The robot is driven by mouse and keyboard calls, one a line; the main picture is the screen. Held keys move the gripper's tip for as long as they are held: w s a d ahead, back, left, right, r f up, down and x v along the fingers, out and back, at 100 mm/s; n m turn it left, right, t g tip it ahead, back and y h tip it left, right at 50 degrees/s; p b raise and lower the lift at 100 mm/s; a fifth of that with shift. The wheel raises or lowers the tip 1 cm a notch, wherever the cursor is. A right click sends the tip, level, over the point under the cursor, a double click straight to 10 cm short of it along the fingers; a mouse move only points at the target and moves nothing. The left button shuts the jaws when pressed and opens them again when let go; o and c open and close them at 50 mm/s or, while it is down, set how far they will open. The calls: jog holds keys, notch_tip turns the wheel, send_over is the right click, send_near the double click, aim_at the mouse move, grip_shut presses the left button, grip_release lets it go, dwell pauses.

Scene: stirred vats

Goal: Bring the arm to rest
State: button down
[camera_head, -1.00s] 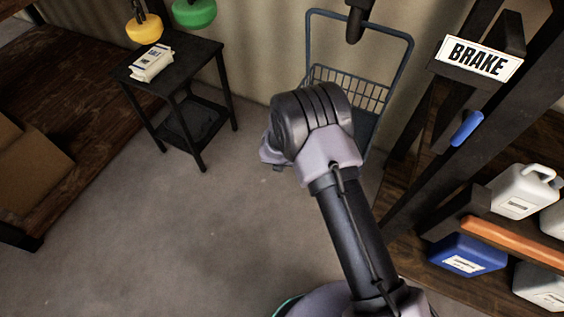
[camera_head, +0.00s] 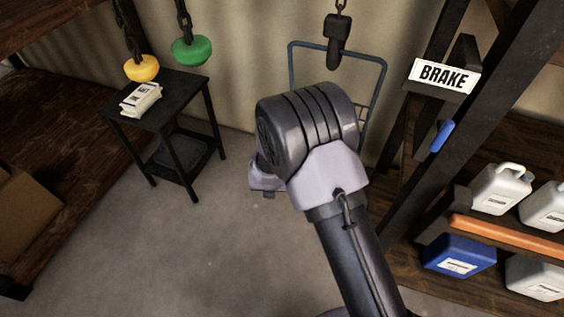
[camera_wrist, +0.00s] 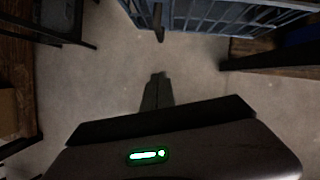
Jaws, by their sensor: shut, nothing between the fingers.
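My arm stands up in the middle of the head view, with its dark ribbed joint in front of the cart. My gripper is hidden behind the arm there. In the wrist view my gripper (camera_wrist: 157,78) points away over the bare floor. Its fingers are together, with nothing held between them. A dark rod-like shape stands beyond the fingers near the cart's edge.
A blue wire cart (camera_head: 372,75) stands behind my arm by the wall. A black side table (camera_head: 185,92) holds a white packet (camera_head: 141,99). Yellow (camera_head: 142,69) and green (camera_head: 192,51) knobs hang on chains. The BRAKE post (camera_head: 443,76) and jug shelf (camera_head: 400,262) are right.

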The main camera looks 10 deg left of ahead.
jog(key=w+d+r+n+t+y+b, duration=0.1)
jog(key=d+r+n+y, duration=0.35)
jog(key=r, duration=0.85)
jog(key=d+r+n+t+y+b, duration=0.1)
jog(key=r+n, duration=0.7)
jog(key=r, duration=0.6)
jog(key=s+d+r+n, duration=0.8)
jog(key=s+d+n, duration=0.1)
jog(key=s+n, duration=0.15)
jog(key=s+d+f+n+h+b, duration=0.1)
jog(key=s+d+n+h, duration=0.3)
jog(key=s+d, duration=0.6)
jog(key=s+f+n, duration=0.1)
jog(key=s+n, duration=0.1)
jog(key=s, duration=0.1)
jog(key=shift+s+n+g, duration=0.3)
jog(key=shift+s+n, duration=0.1)
jog(key=shift+d, duration=0.1)
